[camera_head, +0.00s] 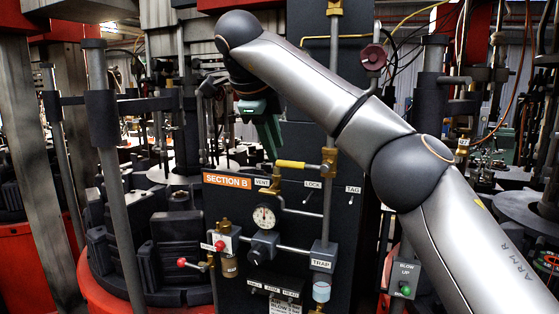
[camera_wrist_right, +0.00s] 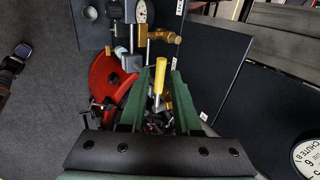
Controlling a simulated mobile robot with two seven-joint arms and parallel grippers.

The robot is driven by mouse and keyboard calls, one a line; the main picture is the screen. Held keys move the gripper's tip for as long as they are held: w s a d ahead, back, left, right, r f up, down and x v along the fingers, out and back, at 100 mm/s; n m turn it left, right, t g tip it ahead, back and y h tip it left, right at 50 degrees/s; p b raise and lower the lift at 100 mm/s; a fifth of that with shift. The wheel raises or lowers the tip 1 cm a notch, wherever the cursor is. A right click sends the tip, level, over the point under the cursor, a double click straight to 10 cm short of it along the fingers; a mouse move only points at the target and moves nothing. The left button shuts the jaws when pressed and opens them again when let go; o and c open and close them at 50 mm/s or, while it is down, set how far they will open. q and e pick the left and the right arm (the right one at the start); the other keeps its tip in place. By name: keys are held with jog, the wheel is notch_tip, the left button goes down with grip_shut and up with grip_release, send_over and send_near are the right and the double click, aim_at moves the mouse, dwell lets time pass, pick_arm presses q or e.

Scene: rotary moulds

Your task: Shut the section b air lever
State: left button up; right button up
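The Section B panel (camera_head: 227,181) stands in the middle of the head view. A yellow-handled lever (camera_head: 290,165) lies roughly level at its top, pointing left from a brass valve (camera_head: 329,160) on an upright pipe. I cannot read an air label on it. My right gripper (camera_head: 271,152) hangs just above the handle's left end, green fingers downward. In the right wrist view my right gripper (camera_wrist_right: 162,72) is open, and the yellow handle (camera_wrist_right: 161,76) shows between the fingertips. I cannot tell whether they touch it. My left gripper is not in view.
A pressure gauge (camera_head: 264,217), red-knobbed valves (camera_head: 220,245) and a trap block (camera_head: 322,256) sit below the lever. A dark red handwheel (camera_head: 373,57) stands up at the right. Machine columns (camera_head: 108,130) crowd the left side.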

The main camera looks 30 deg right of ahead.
jog(key=v, duration=0.2)
jog(key=shift+s+a+r, duration=0.15)
jog(key=shift+r, duration=0.15)
